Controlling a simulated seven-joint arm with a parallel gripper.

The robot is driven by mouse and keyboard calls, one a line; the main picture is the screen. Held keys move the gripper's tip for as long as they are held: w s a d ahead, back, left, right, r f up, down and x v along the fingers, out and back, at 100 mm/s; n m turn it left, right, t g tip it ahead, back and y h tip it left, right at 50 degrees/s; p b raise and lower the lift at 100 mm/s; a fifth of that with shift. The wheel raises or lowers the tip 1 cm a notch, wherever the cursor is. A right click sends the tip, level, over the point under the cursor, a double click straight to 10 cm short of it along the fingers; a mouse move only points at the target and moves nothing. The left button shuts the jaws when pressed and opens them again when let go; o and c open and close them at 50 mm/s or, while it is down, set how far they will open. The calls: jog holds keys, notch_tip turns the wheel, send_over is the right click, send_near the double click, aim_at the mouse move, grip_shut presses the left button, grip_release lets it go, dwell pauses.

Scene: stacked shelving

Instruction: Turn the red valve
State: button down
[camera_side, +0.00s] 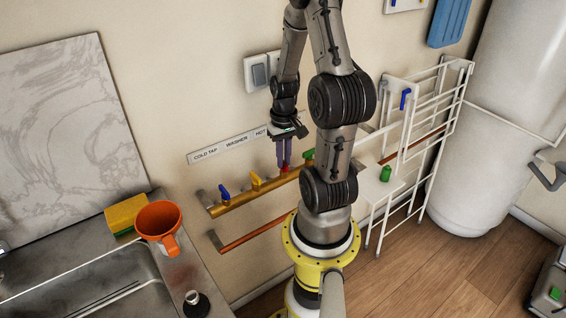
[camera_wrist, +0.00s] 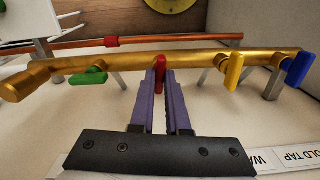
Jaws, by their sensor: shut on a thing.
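The red valve (camera_wrist: 159,66) is a small handle on the brass pipe (camera_wrist: 125,65), near its middle in the wrist view. My gripper (camera_wrist: 160,90) has its two purple fingers on either side of the red handle, shut on it. In the side view my gripper (camera_side: 284,164) points down at the pipe, and only a bit of red shows at the fingertips. The handle's lower part is hidden between the fingers in the wrist view.
On the same pipe are a green valve (camera_wrist: 92,76), a yellow valve (camera_wrist: 233,70) and a blue valve (camera_wrist: 298,68). A copper pipe (camera_side: 250,237) runs below. A label strip (camera_side: 215,150) is on the wall above.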

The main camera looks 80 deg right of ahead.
jog(key=shift+m, duration=1.6)
jog(key=shift+m, duration=1.7)
jog(key=shift+m, duration=1.6)
